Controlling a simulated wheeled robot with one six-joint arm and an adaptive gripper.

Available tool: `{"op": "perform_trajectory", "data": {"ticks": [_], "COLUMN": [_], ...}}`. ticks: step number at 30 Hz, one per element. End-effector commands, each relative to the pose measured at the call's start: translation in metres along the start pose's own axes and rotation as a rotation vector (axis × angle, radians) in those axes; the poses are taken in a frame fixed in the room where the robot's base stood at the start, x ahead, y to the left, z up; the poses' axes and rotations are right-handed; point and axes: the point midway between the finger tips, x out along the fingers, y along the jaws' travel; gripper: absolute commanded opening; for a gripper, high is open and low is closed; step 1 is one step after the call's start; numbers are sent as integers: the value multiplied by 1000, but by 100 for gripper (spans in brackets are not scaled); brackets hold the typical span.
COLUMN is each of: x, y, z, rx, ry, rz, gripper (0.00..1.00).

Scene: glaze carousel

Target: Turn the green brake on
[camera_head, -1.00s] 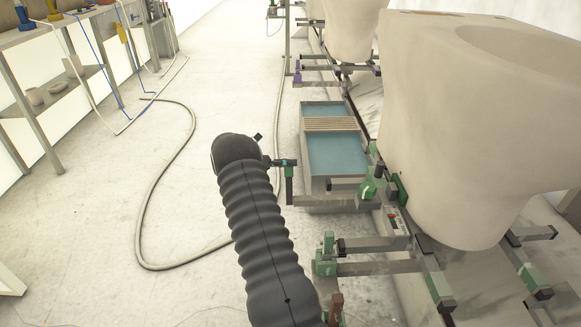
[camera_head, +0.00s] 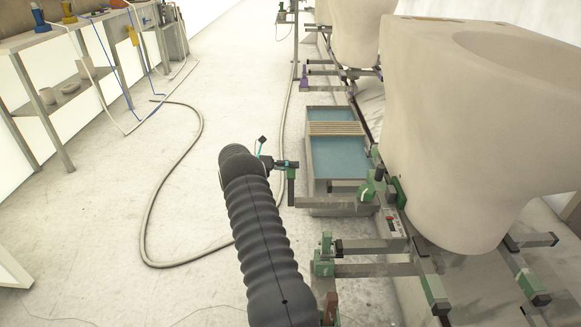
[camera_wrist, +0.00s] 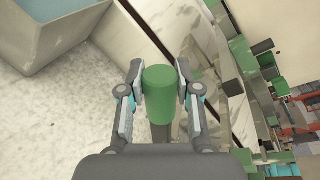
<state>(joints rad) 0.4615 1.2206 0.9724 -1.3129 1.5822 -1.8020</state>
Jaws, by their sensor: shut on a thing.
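The green brake handle (camera_wrist: 159,95) is a short green cylinder. In the wrist view it stands between the two fingers of my gripper (camera_wrist: 159,82), which are shut on it from both sides. In the head view my gripper (camera_head: 287,164) is at the end of my dark ribbed arm. The green handle (camera_head: 291,186) shows just below the fingers, at the outer end of a grey bar (camera_head: 330,203) that reaches left from the carousel frame. The part of the handle inside the grip is hidden in the head view.
A large pale ceramic piece (camera_head: 440,130) stands on the frame at right. A blue-filled trough (camera_head: 340,155) lies beyond my gripper. More green-ended bars (camera_head: 325,262) stick out nearer me. A hose (camera_head: 150,215) lies on the open floor at left, before a shelf table (camera_head: 75,85).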

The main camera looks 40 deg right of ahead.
Motion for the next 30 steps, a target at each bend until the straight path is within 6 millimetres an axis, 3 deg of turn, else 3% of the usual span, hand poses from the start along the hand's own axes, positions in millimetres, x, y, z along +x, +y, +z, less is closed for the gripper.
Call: {"op": "perform_trajectory", "data": {"ticks": [1,3,4,17,30], "x": [2,2,1,-10,-89], "y": [1,1,1,1,2], "z": [0,0,0,0,0], "rx": [-2,-2,-2,0,0], "ry": [0,-1,-1,-3,-3], "rz": [2,2,2,4,3], "gripper": [40,57,59,59,59]}}
